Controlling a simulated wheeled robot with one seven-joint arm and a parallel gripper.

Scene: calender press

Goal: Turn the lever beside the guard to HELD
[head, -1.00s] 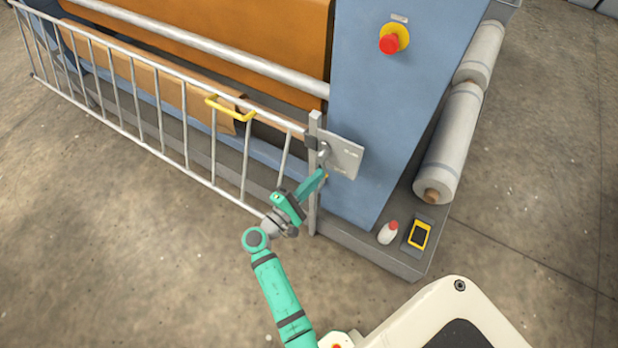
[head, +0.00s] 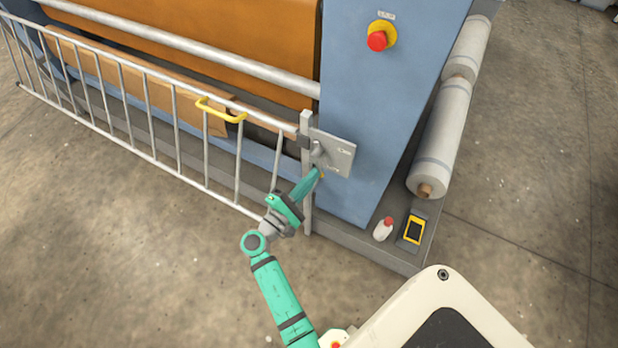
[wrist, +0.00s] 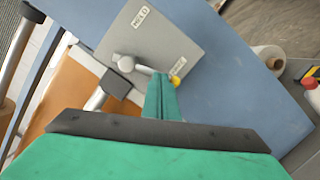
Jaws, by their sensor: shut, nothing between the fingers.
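The grey lever plate (head: 338,155) is on the blue end frame beside the guard's end post. In the wrist view the plate (wrist: 165,45) carries a HELD label (wrist: 141,18) at its upper left and a second label (wrist: 178,67), too blurred to read, at its right. The lever (wrist: 143,70) runs from a round pivot to a yellow tip close to the second label, away from HELD. My gripper (head: 318,172) is shut and empty, its fingertips (wrist: 161,80) right by the lever near the yellow tip. I cannot tell whether they touch.
The barred guard (head: 180,135) with a yellow handle (head: 222,110) stretches left. A red stop button (head: 377,40) is above the plate. A white bottle (head: 383,230) and a yellow-black device (head: 414,229) stand on the base ledge. Wrapped rolls (head: 443,130) lie to the right.

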